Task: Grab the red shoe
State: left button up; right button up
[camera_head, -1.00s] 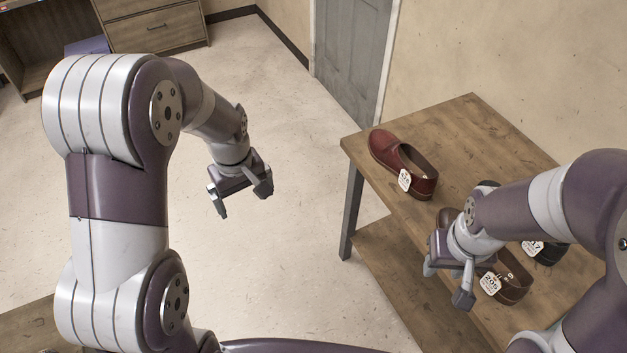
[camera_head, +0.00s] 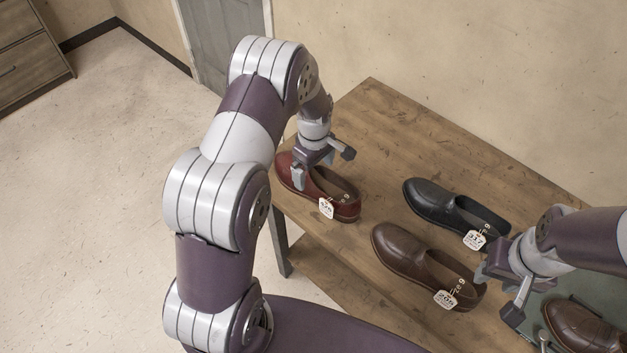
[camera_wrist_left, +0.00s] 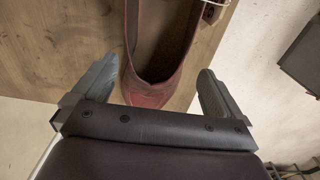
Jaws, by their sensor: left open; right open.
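The red shoe (camera_head: 338,207) sits on the wooden table near its left corner, with a white tag (camera_head: 326,208) on its side. My left gripper (camera_head: 322,165) is open above the shoe's toe end. In the left wrist view the red shoe (camera_wrist_left: 150,92) lies between the two spread fingers of the left gripper (camera_wrist_left: 160,95), with room on both sides. My right gripper (camera_head: 502,292) is open and empty at the right, close to the tagged heel of a brown shoe.
A black shoe (camera_head: 440,205) and a brown shoe (camera_head: 415,255) stand on the table (camera_head: 372,120) right of the red one. Another brown shoe (camera_head: 588,328) lies at the lower right. The table's far left part is clear.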

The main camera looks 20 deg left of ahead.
aim_at(314, 177)
pick_arm(q)
jog(key=f, duration=0.3)
jog(key=w+f, duration=0.1)
jog(key=f, duration=0.1)
jog(key=shift+a, duration=0.15)
jog(key=shift+s+r, duration=0.15)
jog(key=shift+s, duration=0.05)
jog(key=shift+s+r, duration=0.1)
jog(key=shift+c, duration=1.2)
jog(key=c, duration=1)
